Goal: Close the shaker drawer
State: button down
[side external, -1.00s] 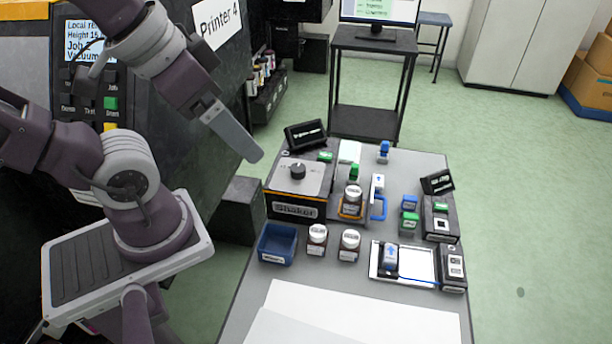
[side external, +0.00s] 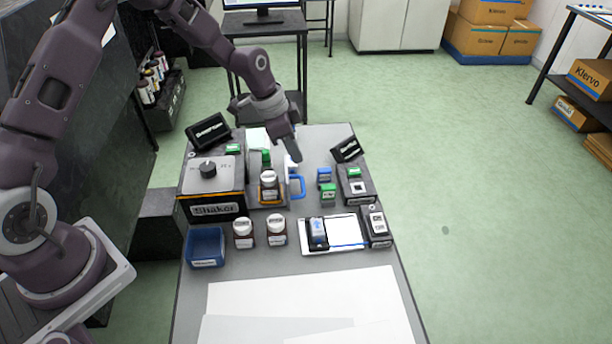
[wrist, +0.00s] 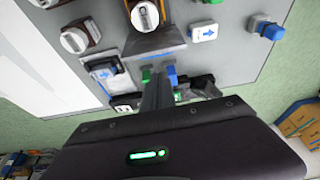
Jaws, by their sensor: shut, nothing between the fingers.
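The shaker (side external: 213,186) is a grey box with a black dial on the left of the table. Its drawer (side external: 254,192) is pulled out to the right, with a white-capped bottle (side external: 268,183) standing in it. A blue handle (side external: 299,188) is on the drawer's right end. My gripper (side external: 296,158) is shut and empty, pointing down above and near the handle; contact is not visible. In the wrist view, my gripper (wrist: 158,92) is below the drawer's grey end (wrist: 155,43), and the bottle (wrist: 145,15) shows above it.
Green and blue blocks (side external: 327,187) stand right of the handle. Two bottles (side external: 260,233), a blue bin (side external: 206,246) and a stamp pad tray (side external: 345,231) are in front. A small black sign (side external: 346,149) stands behind right. White sheets cover the front of the table.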

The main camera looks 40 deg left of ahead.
jog(key=x, duration=1)
